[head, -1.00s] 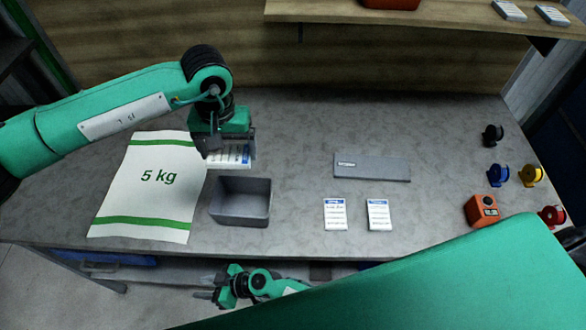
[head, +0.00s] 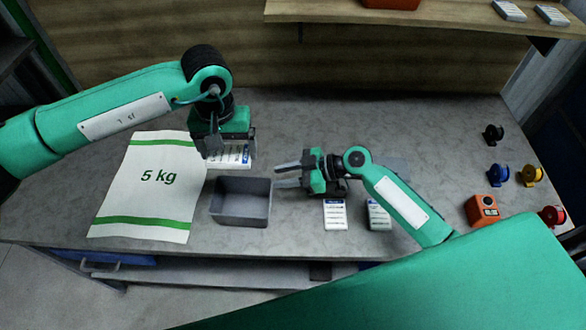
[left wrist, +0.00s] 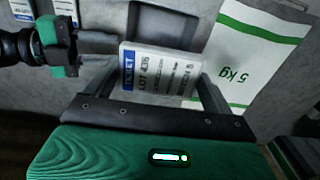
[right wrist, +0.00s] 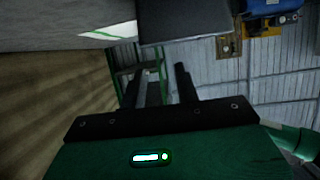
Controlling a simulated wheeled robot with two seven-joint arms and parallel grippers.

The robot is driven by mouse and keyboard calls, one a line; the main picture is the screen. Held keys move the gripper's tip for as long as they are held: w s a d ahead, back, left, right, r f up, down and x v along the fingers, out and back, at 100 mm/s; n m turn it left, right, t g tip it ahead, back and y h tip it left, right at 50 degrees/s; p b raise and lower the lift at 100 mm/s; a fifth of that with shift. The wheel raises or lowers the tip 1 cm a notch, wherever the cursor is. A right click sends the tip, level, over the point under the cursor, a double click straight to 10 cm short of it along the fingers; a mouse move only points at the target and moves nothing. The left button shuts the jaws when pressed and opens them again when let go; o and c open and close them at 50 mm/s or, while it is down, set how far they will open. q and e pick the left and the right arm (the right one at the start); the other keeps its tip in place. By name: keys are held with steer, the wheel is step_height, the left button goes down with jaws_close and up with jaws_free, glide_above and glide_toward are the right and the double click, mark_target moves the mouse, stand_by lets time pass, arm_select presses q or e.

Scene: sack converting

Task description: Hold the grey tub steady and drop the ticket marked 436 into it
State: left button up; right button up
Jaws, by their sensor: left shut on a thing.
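My left gripper (head: 230,150) is shut on a white ticket with a blue band (left wrist: 160,72), above the table just behind the grey tub. Its print in the left wrist view looks like LOT 436, though the last digit is small. The ticket also shows in the head view (head: 238,157). The grey tub (head: 240,215) stands empty on the table, right of the sack; its dark opening shows in the left wrist view (left wrist: 160,25). My right gripper (head: 287,175) is open and empty, its fingers pointing at the tub's right wall, apparently just short of it.
A white 5 kg sack (head: 150,200) lies left of the tub. Two more tickets (head: 335,215) (head: 379,216) lie near the front edge, one partly behind my right arm. An orange device (head: 481,209) and coloured spools (head: 498,175) stand at right.

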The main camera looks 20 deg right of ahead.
mark_target(253, 177)
steer(key=shift+h, duration=0.3)
steer(key=x, duration=0.3)
steer(key=w+x, duration=0.1)
steer(key=x, duration=0.2)
steer(key=d+x, duration=0.1)
steer(key=x, duration=0.3)
steer(key=shift+w+f, duration=0.3)
steer(key=shift+w, duration=0.05)
steer(key=shift+c, duration=0.2)
jaws_close()
stand_by(0.3)
